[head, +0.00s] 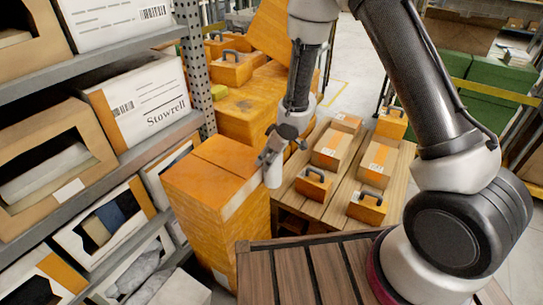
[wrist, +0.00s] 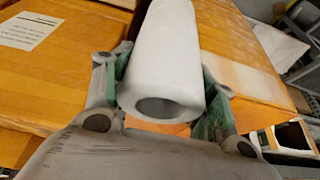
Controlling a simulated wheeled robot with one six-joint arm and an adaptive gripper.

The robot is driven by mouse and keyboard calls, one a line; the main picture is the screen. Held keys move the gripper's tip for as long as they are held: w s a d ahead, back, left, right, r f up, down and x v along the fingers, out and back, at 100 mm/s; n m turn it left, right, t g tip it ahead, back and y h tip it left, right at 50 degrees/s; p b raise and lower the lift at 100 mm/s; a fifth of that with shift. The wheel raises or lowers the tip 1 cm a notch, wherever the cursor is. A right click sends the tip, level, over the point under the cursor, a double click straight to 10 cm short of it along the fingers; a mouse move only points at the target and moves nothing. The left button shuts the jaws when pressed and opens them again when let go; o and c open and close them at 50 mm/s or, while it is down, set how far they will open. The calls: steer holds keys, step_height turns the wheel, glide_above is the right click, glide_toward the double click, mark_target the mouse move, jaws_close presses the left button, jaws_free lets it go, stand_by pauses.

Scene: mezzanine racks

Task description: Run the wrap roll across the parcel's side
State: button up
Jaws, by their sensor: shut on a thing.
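The parcel (head: 205,215) is a tall orange-brown carton standing upright at the centre left in the head view. The wrap roll (head: 273,174) is a white cylinder beside the parcel's upper right side. In the wrist view the roll (wrist: 170,45) shows its hollow end toward the camera. My gripper (head: 272,150) is shut on the roll, with one green-padded finger on each side of it in the wrist view (wrist: 166,75). An orange carton face with a pale whitish band (wrist: 245,80) lies right of the roll. I cannot tell whether roll and carton touch.
A metal rack (head: 195,65) with boxes stands close on the parcel's left. A wooden pallet table (head: 340,190) with several small handled boxes is behind right. A dark slatted wooden surface (head: 310,270) is in front. Green crates (head: 490,85) stand far right.

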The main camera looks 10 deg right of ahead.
mark_target(228, 202)
steer(key=shift+s+a, duration=2.1)
steer(key=shift+s, duration=0.25)
steer(key=shift+s+a, duration=0.65)
steer(key=shift+s, duration=0.35)
steer(key=shift+s+a, duration=0.65)
steer(key=shift+s, duration=0.35)
steer(key=shift+s+a, duration=0.95)
steer(key=shift+s, duration=0.25)
steer(key=shift+s+a, duration=0.9)
steer(key=shift+s, duration=0.25)
steer(key=shift+s+a, duration=1.15)
steer(key=shift+s+a, duration=0.8)
steer(key=shift+s, duration=0.3)
steer(key=shift+w+d, duration=1.05)
steer(key=shift+d, duration=0.05)
steer(key=shift+w+d, duration=0.4)
steer(key=shift+w, duration=0.25)
steer(key=shift+w+d, duration=0.4)
steer(key=shift+w, duration=0.25)
steer(key=shift+w+d, duration=1.25)
steer(key=shift+w, duration=0.35)
steer(key=shift+w+d, duration=1.25)
steer(key=shift+w, duration=0.3)
steer(key=shift+w+d, duration=1.25)
steer(key=shift+w, duration=0.35)
